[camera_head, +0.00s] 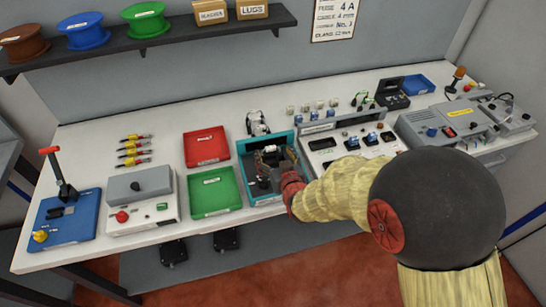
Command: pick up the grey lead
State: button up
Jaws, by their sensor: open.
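My gripper (273,157) is open and reaches down over the teal tray (263,198) at the middle of the bench. My arm comes in from the right and hides part of this tray. A small pale item (270,149) shows by the fingers, too small to make out. I cannot pick out the grey lead for sure; it may be in the tray, partly hidden by my gripper. A grey-white, looped thing with dark parts (257,122) lies just behind the tray, and I cannot tell whether it is a lead.
A red tray (206,147) and a green tray (213,191) lie left of the teal one. A test panel (349,145) stands close on the right. A grey-lidded box (139,184) and a blue lever press (67,218) stand left. A shelf (150,40) runs above.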

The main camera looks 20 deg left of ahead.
aim_at(271, 150)
jog(key=shift+b+x, duration=0.4)
jog(key=shift+x, duration=1.95)
jog(key=shift+c, duration=0.2)
jog(key=c, duration=1.4)
jog(key=shift+r, duration=0.1)
